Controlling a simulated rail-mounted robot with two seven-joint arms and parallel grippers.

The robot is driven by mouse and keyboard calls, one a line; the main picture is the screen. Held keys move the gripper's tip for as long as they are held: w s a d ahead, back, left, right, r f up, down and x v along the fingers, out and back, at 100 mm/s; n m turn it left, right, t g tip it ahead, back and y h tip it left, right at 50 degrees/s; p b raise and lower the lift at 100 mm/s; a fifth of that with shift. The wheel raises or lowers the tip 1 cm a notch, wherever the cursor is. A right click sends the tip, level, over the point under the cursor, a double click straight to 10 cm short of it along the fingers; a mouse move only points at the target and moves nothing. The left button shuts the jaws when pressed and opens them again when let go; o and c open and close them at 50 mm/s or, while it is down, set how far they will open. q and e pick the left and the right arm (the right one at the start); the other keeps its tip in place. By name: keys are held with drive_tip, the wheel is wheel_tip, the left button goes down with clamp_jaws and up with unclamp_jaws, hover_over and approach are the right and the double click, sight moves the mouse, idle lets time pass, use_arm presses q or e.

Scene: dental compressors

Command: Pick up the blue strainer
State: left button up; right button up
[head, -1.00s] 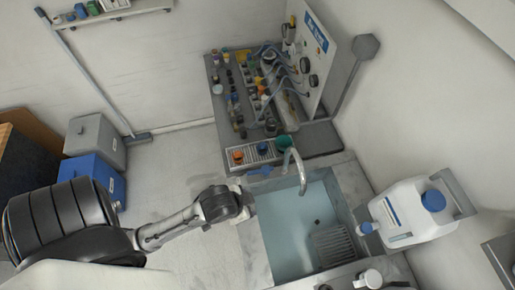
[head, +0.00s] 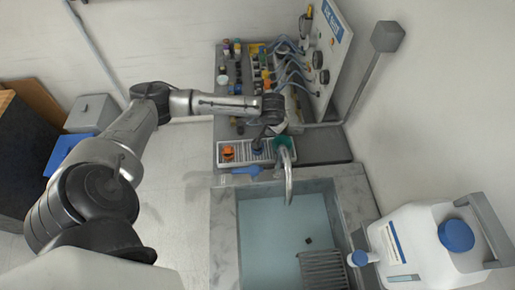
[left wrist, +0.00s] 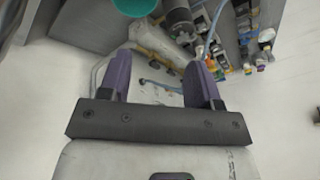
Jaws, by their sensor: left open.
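A small blue item (head: 257,148), which looks like the blue strainer, sits in the white slotted rack between an orange one (head: 228,153) and a green cup (head: 282,143). My left gripper (head: 265,130) is just above and behind it in the head view, small and partly hidden by the wrist. In the left wrist view, its two purple fingers (left wrist: 160,75) are spread apart with nothing held between them. The green cup shows at that view's top edge (left wrist: 134,5). I cannot make out the blue strainer there. My right gripper is not in view.
A faucet (head: 289,180) arches over the sink (head: 270,235) in front of the rack. Hoses and fittings crowd the panel (head: 322,50) behind. A blue-handled item (head: 246,171) lies at the rack's front edge. A white jug (head: 430,245) stands to the right.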

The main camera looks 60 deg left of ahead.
use_arm(q)
drive_tip(key=a+f+n, duration=0.2)
drive_tip(key=f+n, duration=0.1)
drive_tip(key=f, duration=0.3)
drive_tip(key=s+a+f+n+g+h+b, duration=0.1)
drive_tip(key=a+f+n, duration=0.1)
drive_tip(key=f, duration=0.4)
drive_tip(key=s+a+f+n+g, duration=0.1)
drive_tip(key=a+f+n, duration=0.2)
drive_tip(key=f+n, duration=0.2)
drive_tip(key=shift+s+f+h, duration=0.1)
drive_tip(key=shift+f+h, duration=0.2)
drive_tip(key=shift+f, duration=0.35)
drive_tip(key=c, duration=1)
